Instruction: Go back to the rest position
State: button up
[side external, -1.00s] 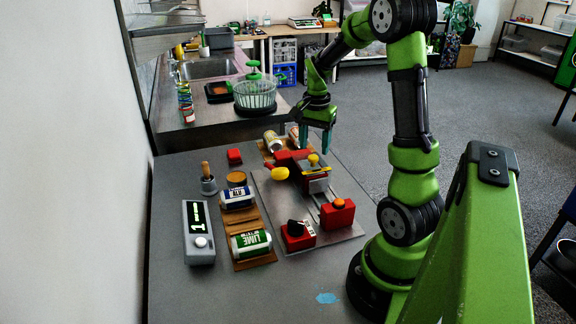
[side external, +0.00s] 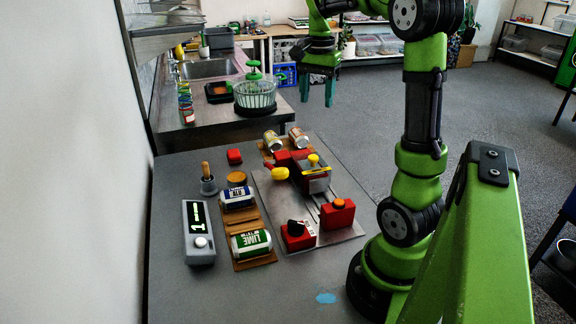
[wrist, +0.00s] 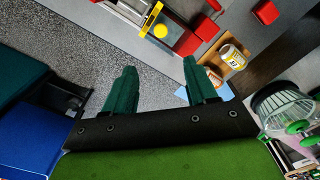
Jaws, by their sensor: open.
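My gripper (side external: 318,92) is raised well above and beyond the far right corner of the grey table (side external: 175,290). Its two teal fingers point down and stand apart with nothing between them. In the wrist view the open fingers (wrist: 157,88) hang over speckled floor and the table's edge. The red and grey machine (side external: 313,178) with a yellow knob sits on a metal plate on the table, clear of my gripper.
Two cans (side external: 271,141) lie on a wooden rack at the table's far edge. A grey display box (side external: 198,232) stands left. A salad spinner (side external: 255,92) stands on the counter behind.

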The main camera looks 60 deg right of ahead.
jog(key=s+a+f+n+t+y, duration=0.1)
jog(key=a+n, duration=0.6)
jog(key=a, duration=0.7)
jog(key=s+a+n+t+y, duration=0.1)
jog(key=s+a+n+t, duration=0.2)
jog(key=a, duration=1.1)
jog(key=n+t, duration=0.3)
jog(key=n, duration=0.1)
jog(key=shift+f, duration=0.4)
